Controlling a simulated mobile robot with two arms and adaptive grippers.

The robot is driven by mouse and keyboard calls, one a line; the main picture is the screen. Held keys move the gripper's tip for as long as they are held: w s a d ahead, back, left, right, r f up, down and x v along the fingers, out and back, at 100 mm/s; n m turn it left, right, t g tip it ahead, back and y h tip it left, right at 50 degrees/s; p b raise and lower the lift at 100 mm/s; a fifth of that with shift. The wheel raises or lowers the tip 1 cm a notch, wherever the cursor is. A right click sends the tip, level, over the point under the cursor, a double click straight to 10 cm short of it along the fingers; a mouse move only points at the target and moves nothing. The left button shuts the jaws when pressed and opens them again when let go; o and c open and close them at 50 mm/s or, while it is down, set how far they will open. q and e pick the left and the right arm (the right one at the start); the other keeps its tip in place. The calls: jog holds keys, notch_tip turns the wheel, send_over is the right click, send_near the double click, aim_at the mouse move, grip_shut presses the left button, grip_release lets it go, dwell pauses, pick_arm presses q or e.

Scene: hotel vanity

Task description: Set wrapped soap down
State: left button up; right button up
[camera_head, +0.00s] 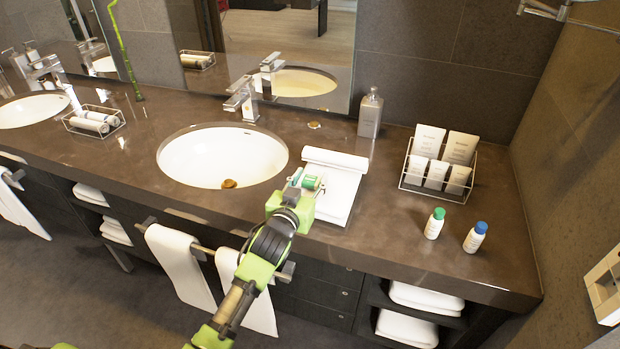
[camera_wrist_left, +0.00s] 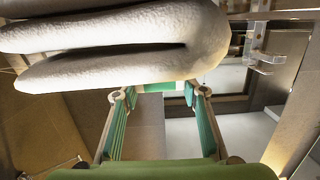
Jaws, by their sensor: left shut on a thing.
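My left gripper (camera_head: 308,184) is shut on the wrapped soap (camera_head: 311,181), a small green and white piece that is mostly hidden by the fingers. It is at the left edge of the folded white towel (camera_head: 344,185) on the counter, right of the sink. In the left wrist view the gripper (camera_wrist_left: 158,92) has its fingers apart around the soap (camera_wrist_left: 160,87), of which only a pale green strip shows. The thick folds of the towel (camera_wrist_left: 110,45) fill the top of that view. I cannot tell whether the soap touches the towel. My right gripper is not in view.
The round sink (camera_head: 215,157) is just left of the gripper. A grey dispenser bottle (camera_head: 370,114) stands behind the towel. To the right are a wire basket (camera_head: 436,188) of white packets, a green-capped bottle (camera_head: 434,225) and a blue-capped bottle (camera_head: 475,238).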

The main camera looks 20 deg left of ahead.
pick_arm(q)
jog(key=shift+f, duration=0.2)
jog(key=o, duration=0.9)
jog(key=shift+r, duration=0.1)
jog(key=shift+s+r, duration=0.1)
jog(key=shift+r, duration=0.05)
jog(key=s, duration=0.4)
jog(key=s+r, duration=0.1)
jog(key=s, duration=0.2)
jog(key=s+b, duration=0.1)
jog(key=s, duration=0.3)
jog(key=shift+s+a+r, duration=0.1)
jog(key=shift+s+r, duration=0.25)
jog(key=shift+r, duration=0.05)
